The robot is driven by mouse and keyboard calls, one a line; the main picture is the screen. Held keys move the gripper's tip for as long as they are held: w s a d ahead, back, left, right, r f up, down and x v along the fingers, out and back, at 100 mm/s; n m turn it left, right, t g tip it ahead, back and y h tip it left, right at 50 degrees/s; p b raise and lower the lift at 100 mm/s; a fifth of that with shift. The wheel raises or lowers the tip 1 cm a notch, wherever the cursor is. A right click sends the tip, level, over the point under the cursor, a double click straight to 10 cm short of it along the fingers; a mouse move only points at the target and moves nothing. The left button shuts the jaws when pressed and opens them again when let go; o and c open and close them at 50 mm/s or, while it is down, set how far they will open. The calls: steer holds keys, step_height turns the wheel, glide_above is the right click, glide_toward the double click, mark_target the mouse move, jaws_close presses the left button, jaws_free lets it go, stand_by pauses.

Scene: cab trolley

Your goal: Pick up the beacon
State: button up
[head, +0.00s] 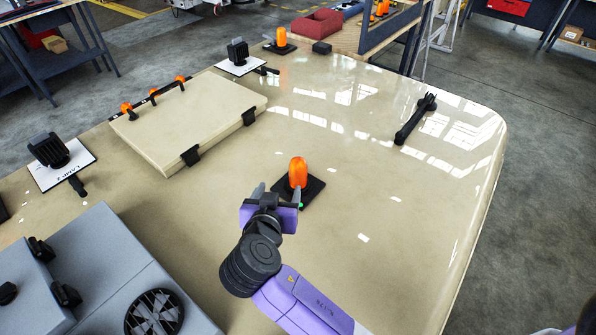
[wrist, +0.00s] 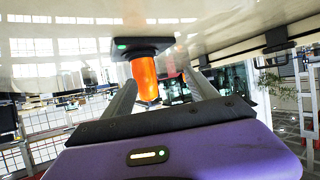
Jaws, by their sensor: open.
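An orange beacon (head: 298,172) stands upright on a black square base (head: 314,190) near the middle of the cream surface. My gripper (head: 278,193) is just in front of it and to its left, with its jaws apart and empty. In the wrist view, which is upside down, the beacon (wrist: 145,80) shows between the two fingers of my gripper (wrist: 158,80), nearer the left one. I cannot tell whether that finger touches it. A second orange beacon (head: 281,38) stands at the far edge of the surface.
A cream panel (head: 190,120) with black clips and a black handle (head: 415,118) lie on the surface. Black lamps on white plates (head: 62,172) (head: 240,66) stand at left and back. A grey case (head: 100,270) fills the front left. The right side is mostly clear.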

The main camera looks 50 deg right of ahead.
mark_target(295, 175)
steer(key=d+r+m, duration=0.1)
steer(key=d+m+g+h, duration=0.1)
steer(key=d, duration=0.1)
steer(key=shift+s+r, duration=0.2)
steer(key=shift+r, duration=0.2)
steer(key=x, duration=0.2)
steer(key=b+x, duration=0.1)
steer(key=x, duration=0.1)
steer(key=s+b+x, duration=0.1)
steer(key=x, duration=0.1)
steer(key=shift+d+f, duration=0.1)
steer(key=shift+f, duration=0.15)
steer(key=shift+w+d+f, duration=0.1)
steer(key=shift+w+d, duration=0.2)
steer(key=shift+d, duration=0.15)
steer(key=shift+g, duration=0.3)
jaws_close()
